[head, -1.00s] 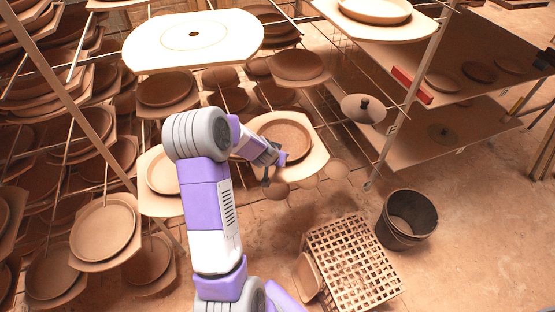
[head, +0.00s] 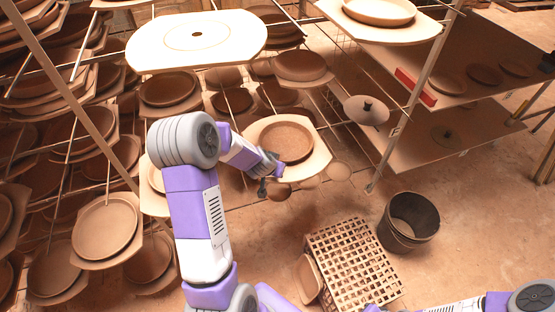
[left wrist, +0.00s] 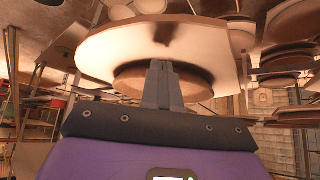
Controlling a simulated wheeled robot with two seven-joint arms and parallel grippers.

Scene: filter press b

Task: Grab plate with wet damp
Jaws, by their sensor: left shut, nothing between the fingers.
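A round brown plate (head: 287,140) with a dark, speckled centre lies on a pale board (head: 312,165) on the rack, in the middle of the head view. Whether it is damp I cannot tell for sure. My left gripper (head: 266,188) is at the near edge of this board, in front of the plate. In the left wrist view, the shut, empty fingers (left wrist: 160,66) stand in front of a round brown plate (left wrist: 200,80) and a pale board (left wrist: 90,48). Contact cannot be told. My right arm shows at the bottom right; its gripper is outside the view.
Racks of boards with plates, such as this one (head: 105,226), fill the left side. A large pale board (head: 197,40) hangs above my left arm. A lattice crate (head: 352,262) and a dark bucket (head: 408,220) stand on the floor.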

